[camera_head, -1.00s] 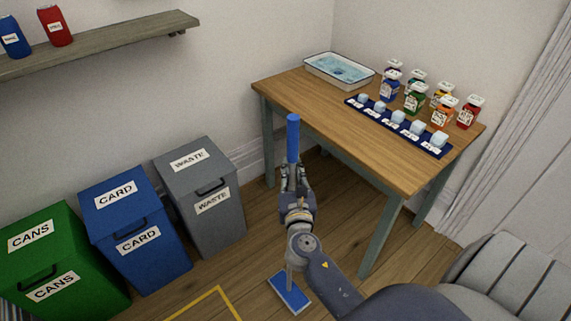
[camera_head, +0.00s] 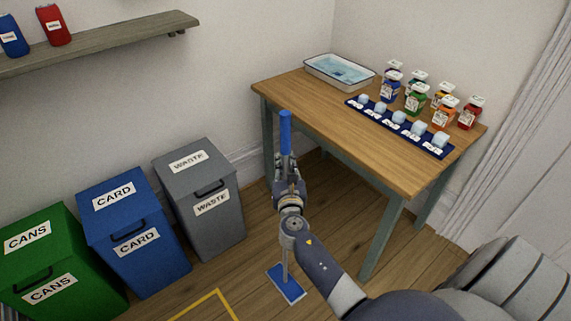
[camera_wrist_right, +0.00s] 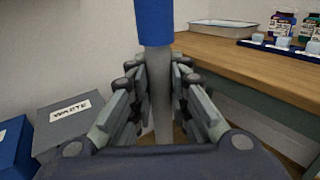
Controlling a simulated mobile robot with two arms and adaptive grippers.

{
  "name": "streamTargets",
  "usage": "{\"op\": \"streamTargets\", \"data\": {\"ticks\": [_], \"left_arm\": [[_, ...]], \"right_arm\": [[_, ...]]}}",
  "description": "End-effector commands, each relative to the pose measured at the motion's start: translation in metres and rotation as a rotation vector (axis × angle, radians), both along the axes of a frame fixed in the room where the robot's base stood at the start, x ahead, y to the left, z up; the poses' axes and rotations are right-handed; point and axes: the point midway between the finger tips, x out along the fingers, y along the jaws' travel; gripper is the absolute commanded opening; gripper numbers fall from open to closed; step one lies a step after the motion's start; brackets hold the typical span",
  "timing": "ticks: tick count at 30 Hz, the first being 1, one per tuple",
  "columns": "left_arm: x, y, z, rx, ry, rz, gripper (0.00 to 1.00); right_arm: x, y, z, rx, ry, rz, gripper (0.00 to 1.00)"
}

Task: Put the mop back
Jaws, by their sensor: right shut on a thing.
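The mop (camera_head: 286,132) has a blue grip at the top, a grey shaft and a flat blue head (camera_head: 286,284) low at the floor. It stands close to upright. My right gripper (camera_head: 287,178) is shut on the grey shaft just below the blue grip. In the right wrist view the gripper (camera_wrist_right: 160,95) has its fingers on both sides of the mop shaft (camera_wrist_right: 161,110). I cannot tell whether the head touches the floor. My left gripper is not in view.
A yellow floor outline (camera_head: 212,303) lies left of the mop head. Grey waste (camera_head: 226,225), blue card (camera_head: 150,265) and green cans (camera_head: 85,290) bins stand along the left wall. A wooden table (camera_head: 330,115) with a tray, jars and cubes stands right.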

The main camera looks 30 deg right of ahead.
Motion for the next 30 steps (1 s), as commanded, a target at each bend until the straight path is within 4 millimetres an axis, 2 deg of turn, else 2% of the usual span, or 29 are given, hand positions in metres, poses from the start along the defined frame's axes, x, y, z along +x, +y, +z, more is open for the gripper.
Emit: {"op": "streamTargets", "data": {"ticks": [4,5,7,8,20,23,30], "left_arm": [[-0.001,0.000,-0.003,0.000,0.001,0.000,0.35],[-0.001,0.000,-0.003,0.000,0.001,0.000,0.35],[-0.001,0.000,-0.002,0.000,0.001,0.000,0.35],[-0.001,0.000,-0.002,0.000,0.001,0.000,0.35],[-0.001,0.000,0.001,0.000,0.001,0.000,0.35],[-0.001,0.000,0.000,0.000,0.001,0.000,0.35],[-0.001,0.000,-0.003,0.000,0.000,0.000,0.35]], "right_arm": [[0.000,0.000,-0.001,-0.002,-0.003,0.000,0.00],[0.000,0.000,-0.003,0.000,0.000,0.000,0.19],[0.000,0.000,-0.002,0.000,0.000,0.000,0.35],[0.000,0.000,-0.002,0.000,0.000,0.000,0.37],[-0.002,0.001,0.000,0.000,0.002,0.000,0.37],[-0.015,0.008,-0.002,0.001,0.003,0.000,0.37],[-0.061,0.033,-0.003,0.001,0.003,0.001,0.37]]}}
